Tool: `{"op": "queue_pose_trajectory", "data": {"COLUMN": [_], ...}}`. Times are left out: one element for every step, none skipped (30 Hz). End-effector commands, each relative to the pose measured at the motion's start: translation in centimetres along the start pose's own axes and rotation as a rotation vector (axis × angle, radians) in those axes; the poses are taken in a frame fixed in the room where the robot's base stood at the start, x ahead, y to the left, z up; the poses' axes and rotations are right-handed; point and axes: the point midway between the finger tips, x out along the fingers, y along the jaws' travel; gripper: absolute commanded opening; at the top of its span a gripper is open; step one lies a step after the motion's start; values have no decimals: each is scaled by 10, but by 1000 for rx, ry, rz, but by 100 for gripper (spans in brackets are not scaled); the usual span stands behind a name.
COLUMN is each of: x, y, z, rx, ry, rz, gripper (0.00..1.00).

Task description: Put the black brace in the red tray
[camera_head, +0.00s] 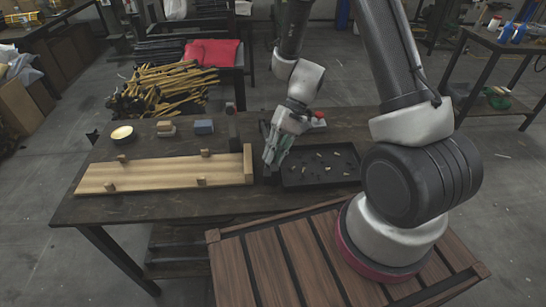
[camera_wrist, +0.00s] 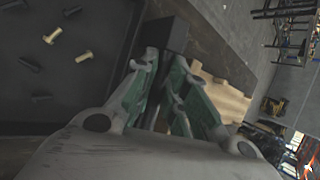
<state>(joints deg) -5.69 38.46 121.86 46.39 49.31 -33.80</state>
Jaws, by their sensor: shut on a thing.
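My gripper (camera_head: 272,158) is low over the dark table, just left of a black tray (camera_head: 318,186). In the wrist view my gripper (camera_wrist: 166,62) has its green-padded fingers closed around a dark piece. A black block (camera_wrist: 167,34), which looks like the brace, shows at the fingertips; its lower part is hidden between the fingers. I cannot tell whether it touches the table. No tray that is clearly red shows in either view.
The black tray holds several loose rivets, seen also in the wrist view (camera_wrist: 84,56). A wooden board (camera_head: 165,174) with small blocks lies to the left. A yellow-topped round dish (camera_head: 122,132), a blue-grey block (camera_head: 204,127) and a small red object (camera_head: 319,117) stand farther back.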

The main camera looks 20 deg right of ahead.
Motion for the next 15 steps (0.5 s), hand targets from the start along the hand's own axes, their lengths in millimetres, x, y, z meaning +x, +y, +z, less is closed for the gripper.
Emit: {"op": "queue_pose_trajectory", "data": {"x": [5, 7, 9, 10, 10, 10, 9, 9, 9, 9, 10, 10, 11, 11, 11], "y": [4, 5, 6, 6, 6, 6, 6, 6, 6, 6, 6, 7, 7, 7, 7], "z": [-2, -3, -4, -4, -5, -5, -5, -5, -4, -4, -4, -5, -5, -5, -5], "rx": [1, 0, -1, -1, -1, -1, -1, -1, -1, -1, -1, -1, -1, -1, -1], "ry": [-2, -1, 0, 1, 2, 2, 2, 2, 2, 2, 2, 1, 1, 2, 2], "rz": [0, 0, 1, 1, 0, 0, 0, 0, 0, 0, 0, 0, 0, 0, 0], "gripper": [0, 0, 0, 0, 0, 0, 0, 0, 0, 0, 0, 0, 0, 18, 23]}}
